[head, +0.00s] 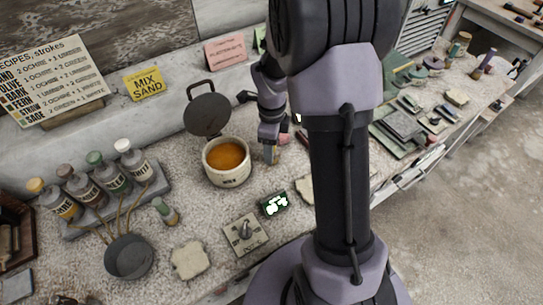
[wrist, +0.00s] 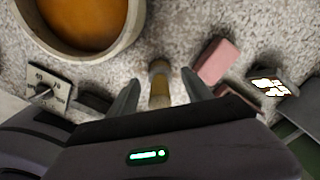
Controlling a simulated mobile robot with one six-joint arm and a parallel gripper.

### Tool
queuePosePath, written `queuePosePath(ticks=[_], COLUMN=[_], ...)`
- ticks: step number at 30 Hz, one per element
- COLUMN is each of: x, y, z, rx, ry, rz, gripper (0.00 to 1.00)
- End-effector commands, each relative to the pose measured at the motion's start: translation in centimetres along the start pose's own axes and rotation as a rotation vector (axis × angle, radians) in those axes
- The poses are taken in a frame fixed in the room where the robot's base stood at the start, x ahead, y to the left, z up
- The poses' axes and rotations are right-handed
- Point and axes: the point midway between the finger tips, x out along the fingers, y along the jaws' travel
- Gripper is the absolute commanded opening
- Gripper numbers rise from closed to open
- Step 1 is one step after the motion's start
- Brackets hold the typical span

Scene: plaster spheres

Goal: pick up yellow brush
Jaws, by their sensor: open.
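The yellow brush (wrist: 159,84) stands between the two fingers of my gripper (wrist: 160,86) in the wrist view. Its yellow-brown end shows, and the body of the gripper hides its near part. The fingers are open, one on each side, with gaps to the brush. In the head view my gripper (head: 271,140) points down just right of the pot, and a small yellowish part of the brush (head: 273,156) shows below it. My arm blocks much of the middle of that view.
A pale pot (head: 228,179) of orange liquid stands close on the left, its dark lid (head: 208,115) raised. A pink block (wrist: 217,59) lies close to the right finger. Bottles (head: 110,171) stand left.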

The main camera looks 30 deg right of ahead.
Motion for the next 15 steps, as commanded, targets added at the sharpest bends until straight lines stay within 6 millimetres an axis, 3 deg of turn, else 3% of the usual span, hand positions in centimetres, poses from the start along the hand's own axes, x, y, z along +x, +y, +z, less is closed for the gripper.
queuePosePath(ticks=[2,8,15], x=[1.79,1.64,1.62], y=[0.08,0.06,0.06], z=[-0.04,-0.03,-0.03], rx=[-0.001,-0.001,-0.001], ry=[0.001,0.0,0.0], rz=[0.002,0.0,0.0], gripper=[0.58,0.58,0.11])
